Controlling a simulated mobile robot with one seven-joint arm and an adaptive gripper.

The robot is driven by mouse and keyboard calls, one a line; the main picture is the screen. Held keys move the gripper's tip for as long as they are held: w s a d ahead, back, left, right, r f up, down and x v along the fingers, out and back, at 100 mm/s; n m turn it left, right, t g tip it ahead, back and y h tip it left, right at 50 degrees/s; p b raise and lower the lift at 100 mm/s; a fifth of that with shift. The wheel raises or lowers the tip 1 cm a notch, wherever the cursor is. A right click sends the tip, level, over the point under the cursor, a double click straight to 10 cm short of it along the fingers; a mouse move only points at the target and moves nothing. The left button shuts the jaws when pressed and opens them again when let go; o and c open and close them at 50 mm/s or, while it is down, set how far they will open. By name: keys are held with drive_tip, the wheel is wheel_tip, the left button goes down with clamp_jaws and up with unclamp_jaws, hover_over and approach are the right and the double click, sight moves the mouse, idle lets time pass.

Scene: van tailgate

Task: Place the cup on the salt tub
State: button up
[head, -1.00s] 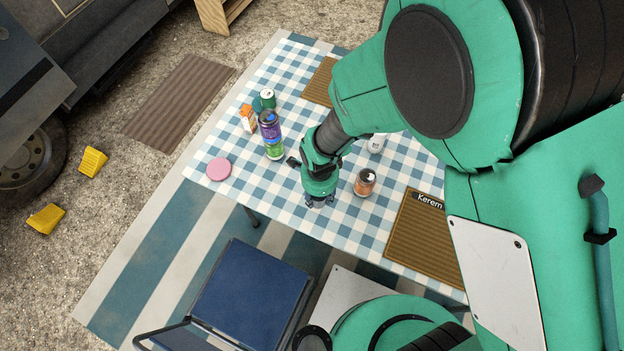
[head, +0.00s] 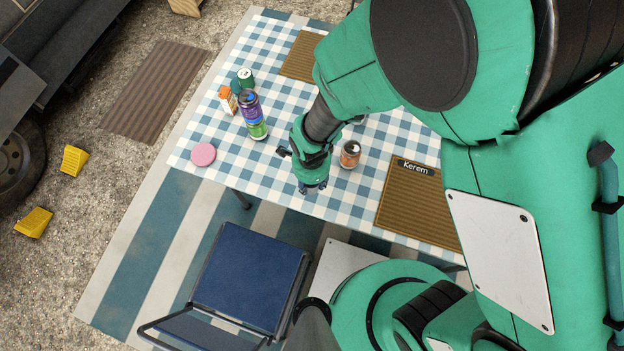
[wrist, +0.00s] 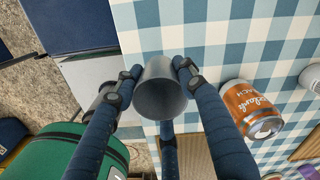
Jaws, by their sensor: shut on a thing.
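My gripper (wrist: 155,74) is shut on a plain grey cup (wrist: 161,95), with fingers on both sides of it. The cup's open mouth faces the wrist camera and looks empty. In the head view my gripper (head: 312,186) is over the near edge of the checked table; the cup cannot be made out clearly there. I cannot tell for sure which container is the salt tub.
An orange drink can (head: 350,154) stands right of my gripper. An orange-and-white carton (head: 228,99) and a pink disc (head: 203,154) are at the left. A brown mat labelled Kerem (head: 418,205) lies at the right. A blue chair (head: 250,276) stands in front. Checked cloth left of my gripper is clear.

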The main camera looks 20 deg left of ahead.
drive_tip(key=shift+n, duration=0.9)
drive_tip(key=w+d+r, duration=0.2)
drive_tip(key=w+r, duration=0.2)
drive_tip(key=w, duration=0.7)
drive_tip(key=w+d+r+p, duration=0.1)
drive_tip(key=w+r, duration=0.3)
drive_tip(key=w, duration=0.7)
drive_tip(key=w+d+r, duration=0.3)
drive_tip(key=w+r, duration=0.1)
drive_tip(key=w, duration=0.7)
drive_tip(key=shift+d+r+p, duration=0.2)
drive_tip(key=shift+r+p, duration=0.1)
drive_tip(key=shift+r, duration=0.1)
drive_tip(key=shift+f+b, duration=0.45)
drive_tip(key=shift+f, duration=2.05)
drive_tip(key=shift+f, duration=0.1)
drive_tip(key=o, duration=1)
drive_tip(key=shift+c, duration=0.2)
